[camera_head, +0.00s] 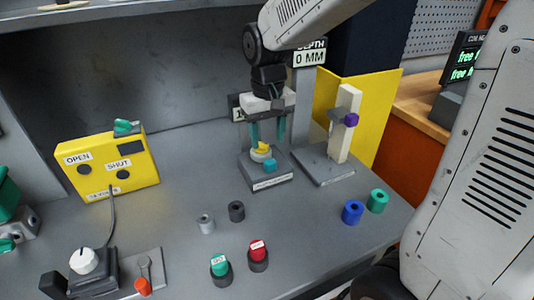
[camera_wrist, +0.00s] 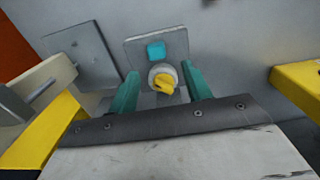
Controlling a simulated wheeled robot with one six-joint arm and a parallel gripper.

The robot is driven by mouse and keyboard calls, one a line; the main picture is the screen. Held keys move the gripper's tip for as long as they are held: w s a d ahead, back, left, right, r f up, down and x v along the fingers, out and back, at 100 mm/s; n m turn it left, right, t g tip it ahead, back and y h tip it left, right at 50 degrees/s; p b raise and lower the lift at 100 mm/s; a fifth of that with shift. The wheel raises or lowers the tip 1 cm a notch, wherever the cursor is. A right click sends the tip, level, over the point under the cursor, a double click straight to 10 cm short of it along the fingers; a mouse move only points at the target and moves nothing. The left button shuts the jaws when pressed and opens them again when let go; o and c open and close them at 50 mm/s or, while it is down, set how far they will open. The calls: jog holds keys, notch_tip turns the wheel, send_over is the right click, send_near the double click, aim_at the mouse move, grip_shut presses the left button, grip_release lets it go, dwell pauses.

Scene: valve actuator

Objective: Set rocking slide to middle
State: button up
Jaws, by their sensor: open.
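No part in view is labelled as the rocking slide, so I cannot tell for certain which one it is. A yellow knob (camera_head: 263,148) sits on a round pale mount on a small grey base (camera_head: 268,182), with a cyan block (camera_head: 270,165) at its front. My gripper (camera_head: 267,138) is open, pointing down over this yellow knob. In the wrist view the teal fingers (camera_wrist: 160,72) stand either side of the yellow knob (camera_wrist: 163,84), with gaps. The cyan block (camera_wrist: 156,50) lies beyond it. A white post (camera_head: 346,125) with a purple knob (camera_head: 351,120) stands to the right.
A yellow OPEN/SHUT box (camera_head: 108,165) stands at left. A white dial (camera_head: 84,261) and an orange-tipped lever (camera_head: 143,286) are at front left. Green (camera_head: 219,263) and red (camera_head: 257,250) buttons and blue (camera_head: 353,211) and green (camera_head: 377,200) cylinders stand in front. A "DEPTH 0 MM" sign (camera_head: 309,53) is behind.

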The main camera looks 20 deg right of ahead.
aim_at(270, 161)
jog(key=f, duration=0.7)
jog(key=shift+s+d+f, duration=0.1)
jog(key=shift+d+f, duration=0.15)
jog(key=shift+d, duration=0.1)
grip_shut()
grip_release()
notch_tip(270, 161, up, 8)
jog(key=shift+f, duration=0.1)
jog(key=shift+s, duration=0.1)
dwell(0.4)
